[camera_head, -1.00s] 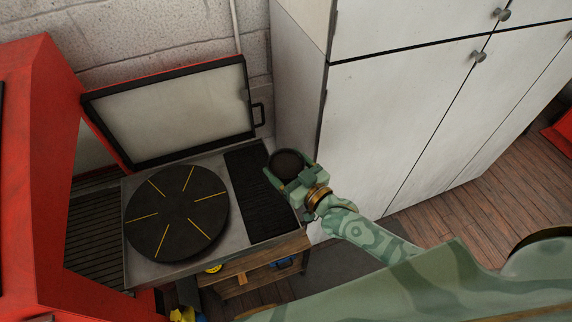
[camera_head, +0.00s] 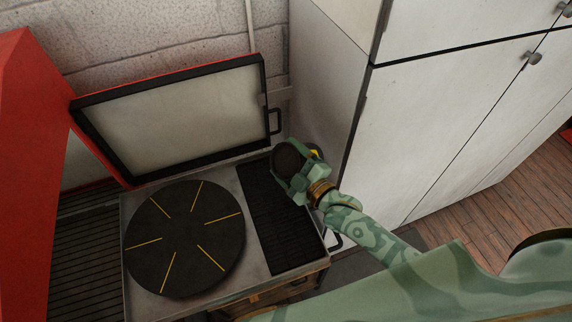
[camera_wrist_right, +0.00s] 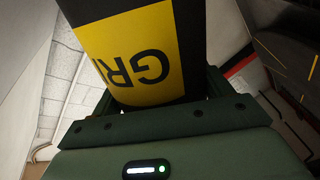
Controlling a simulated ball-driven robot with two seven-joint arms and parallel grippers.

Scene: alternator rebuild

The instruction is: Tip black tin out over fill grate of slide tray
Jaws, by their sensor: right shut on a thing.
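My right gripper (camera_head: 286,172) is shut on the black tin (camera_head: 288,157), beside the upper right edge of the fill grate. The tin's dark round end shows in the head view; I cannot tell what is inside it or exactly how far it tilts. In the right wrist view the tin (camera_wrist_right: 133,45) fills the space between the fingers, with a yellow label whose letters appear upside down. The fill grate (camera_head: 272,215) is the black ribbed strip on the right of the grey slide tray (camera_head: 243,268). My left gripper is out of view.
A black turntable disc (camera_head: 185,238) with yellow lines lies left of the grate. A raised framed lid (camera_head: 175,115) with a black handle stands behind. A white cabinet (camera_head: 440,110) rises close on the right. A red panel (camera_head: 30,150) stands at the left.

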